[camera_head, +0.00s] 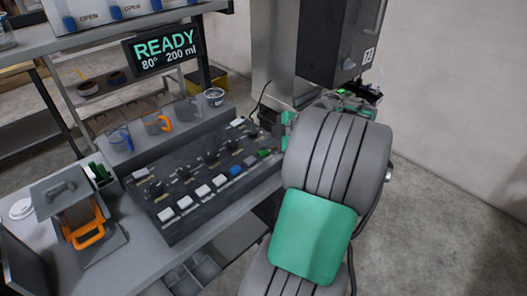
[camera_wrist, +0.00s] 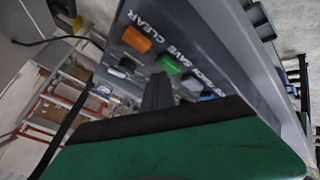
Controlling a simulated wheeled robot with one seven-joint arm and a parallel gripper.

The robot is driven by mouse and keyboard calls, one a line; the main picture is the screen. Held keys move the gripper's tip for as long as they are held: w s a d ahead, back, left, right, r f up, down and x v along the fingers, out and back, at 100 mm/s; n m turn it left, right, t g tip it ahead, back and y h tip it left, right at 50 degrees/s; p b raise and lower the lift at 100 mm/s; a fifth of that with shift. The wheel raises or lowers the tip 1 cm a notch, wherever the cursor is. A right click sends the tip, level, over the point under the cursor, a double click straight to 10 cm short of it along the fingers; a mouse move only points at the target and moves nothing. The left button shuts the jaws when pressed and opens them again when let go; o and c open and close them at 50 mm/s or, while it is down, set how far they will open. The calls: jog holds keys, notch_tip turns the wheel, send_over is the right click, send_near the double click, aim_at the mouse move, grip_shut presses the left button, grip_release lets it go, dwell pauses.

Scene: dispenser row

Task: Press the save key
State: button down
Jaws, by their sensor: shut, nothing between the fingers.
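The control panel (camera_head: 205,180) slopes on the counter, with a row of keys along its front edge. The save key (camera_wrist: 168,64) is green, with the word SAVE printed beside it in the wrist view; in the head view the green key (camera_head: 264,153) is near the panel's right end. My gripper (camera_wrist: 158,82) is shut and empty. Its dark fingertips appear just below the green key in the wrist view, partly overlapping its lower edge. I cannot tell whether they touch it. In the head view my arm hides the gripper.
An orange key marked CLEAR (camera_wrist: 137,39) and a grey key (camera_wrist: 190,82) flank the green one. A blue key (camera_head: 235,170) and several white keys lie further left. A display (camera_head: 165,50) reads READY, 80°, 200 ml. Cups stand behind the panel.

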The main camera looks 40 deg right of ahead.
aim_at(266, 152)
jog(key=shift+f+b, duration=0.5)
jog(key=shift+b, duration=0.05)
dwell(0.4)
jog(key=shift+r, duration=0.15)
jog(key=shift+r+p, duration=0.4)
jog(key=shift+r, duration=0.35)
jog(key=shift+r+p, duration=1.4)
jog(key=shift+r, duration=1.15)
